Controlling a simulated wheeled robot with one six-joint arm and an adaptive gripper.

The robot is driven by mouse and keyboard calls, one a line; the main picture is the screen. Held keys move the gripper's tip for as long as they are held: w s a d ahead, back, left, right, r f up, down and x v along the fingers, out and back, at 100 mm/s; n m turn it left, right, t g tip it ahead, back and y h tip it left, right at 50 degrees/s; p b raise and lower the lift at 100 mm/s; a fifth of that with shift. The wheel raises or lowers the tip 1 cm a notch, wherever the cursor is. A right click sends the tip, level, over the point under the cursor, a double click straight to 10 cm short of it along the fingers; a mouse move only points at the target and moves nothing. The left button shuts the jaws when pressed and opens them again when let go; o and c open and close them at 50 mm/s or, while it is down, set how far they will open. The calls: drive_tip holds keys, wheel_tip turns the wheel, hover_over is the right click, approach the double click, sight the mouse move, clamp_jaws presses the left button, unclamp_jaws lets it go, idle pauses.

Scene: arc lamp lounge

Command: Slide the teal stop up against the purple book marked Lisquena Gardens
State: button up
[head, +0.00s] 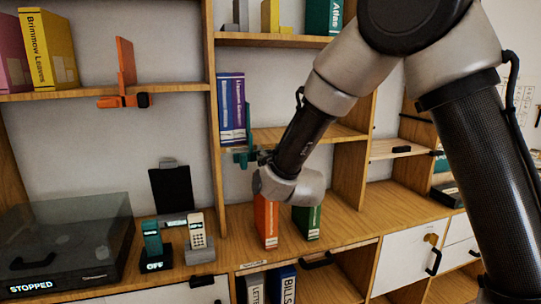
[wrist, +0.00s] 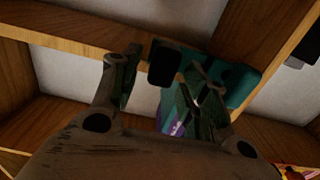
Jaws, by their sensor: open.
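The purple book (head: 239,108) stands upright with a blue book at the left end of the middle shelf; its spine lettering is too small to read surely. Part of a purple spine (wrist: 176,128) shows in the wrist view behind a finger. The teal stop (head: 241,157) sits at the shelf's front edge, just right of and below the books; any gap to the purple book is hard to tell. In the wrist view the teal stop (wrist: 240,84) has a black knob (wrist: 165,62). My gripper (wrist: 163,85) is open, its fingers either side of the knob, contact unclear.
The middle shelf board (head: 290,135) is bare to the right of the stop. An orange book (head: 265,220) and a green book (head: 307,222) stand on the counter below my wrist. An orange stop (head: 124,78) is on the left shelf.

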drive_tip(key=shift+s, duration=0.1)
drive_tip(key=v, duration=1.1)
drive_tip(key=shift+s, duration=0.35)
drive_tip(key=shift+d, duration=0.15)
drive_tip(key=s+a+f+n+g, duration=0.1)
drive_tip(key=s+a+f+g, duration=0.1)
drive_tip(key=s+f+g, duration=0.3)
drive_tip(key=s+a+f+n+g, duration=0.1)
drive_tip(key=f+g, duration=0.2)
drive_tip(key=f, duration=0.4)
drive_tip(key=s+d+f+g, duration=0.2)
drive_tip(key=s+d+g, duration=0.2)
drive_tip(key=s, duration=0.1)
drive_tip(key=s+d+r+m+h, duration=0.2)
drive_tip(key=s+d+r, duration=0.2)
drive_tip(key=d, duration=0.6)
drive_tip(key=s+d+r+m+h, duration=0.1)
drive_tip(key=s+d+r, duration=0.4)
drive_tip(key=d, duration=0.6)
drive_tip(key=s+d+r+m+h, duration=0.2)
drive_tip(key=s+d+r, duration=0.3)
drive_tip(key=d, duration=0.6)
drive_tip(key=shift+d+r+m+g+h, duration=0.2)
drive_tip(key=shift+r+m+g+h, duration=0.1)
drive_tip(key=shift+r+g, duration=0.15)
